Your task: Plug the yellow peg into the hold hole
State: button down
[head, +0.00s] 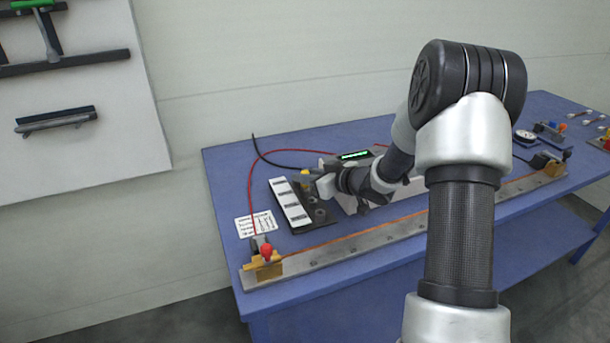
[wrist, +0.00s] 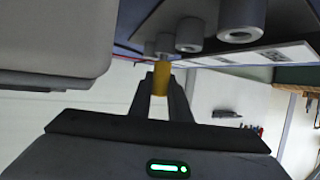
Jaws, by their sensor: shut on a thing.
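The yellow peg (wrist: 161,78) is between the fingertips of my gripper (wrist: 160,98) in the wrist view, which shows the bench upside down. My gripper is shut on it. The peg's far end is close to a row of grey hollow sockets (wrist: 190,35); I cannot tell whether it touches or enters one. In the head view the peg (head: 305,172) is a small yellow spot at my gripper (head: 312,182), over the far end of the dark socket board (head: 318,222). Which socket is the hold hole cannot be read.
A white label strip (head: 289,205) runs along the board's left side. A grey box with a green display (head: 355,155) stands close behind my wrist. A long metal rail (head: 340,244) with a red-knobbed clamp (head: 266,250) lies along the front edge. Red and black cables curve behind.

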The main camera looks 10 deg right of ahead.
jog(key=shift+f, duration=0.5)
jog(key=c, duration=1.6)
grip_release()
jog(key=shift+r, duration=0.1)
jog(key=shift+o, duration=0.2)
jog(key=p+v, duration=0.2)
jog(key=v, duration=1.5)
jog(key=w+d+r+m+h+p, duration=0.1)
jog(key=d+r+m+h+p, duration=0.15)
jog(key=r+h, duration=0.2)
jog(key=d+r+m+h+p, duration=0.1)
jog(key=d+r+h, duration=0.3)
jog(key=r, duration=0.2)
jog(key=s+r+m+g+h+p, duration=0.1)
jog(key=s+r+m+h+p, duration=0.15)
jog(key=s+r, duration=0.3)
jog(key=s+a+r+g+y+p, duration=0.1)
jog(key=s+a+r+g+p, duration=0.1)
jog(key=s+a, duration=0.5)
jog(key=s+a+r+g+y+p, duration=0.2)
jog(key=s+a+r+p, duration=0.2)
jog(key=s, duration=1)
jog(key=a+r, duration=0.2)
jog(key=a, duration=0.2)
jog(key=shift+s+m+g+y, duration=0.2)
jog(key=shift+m+g+y, duration=0.1)
jog(key=shift+m, duration=0.1)
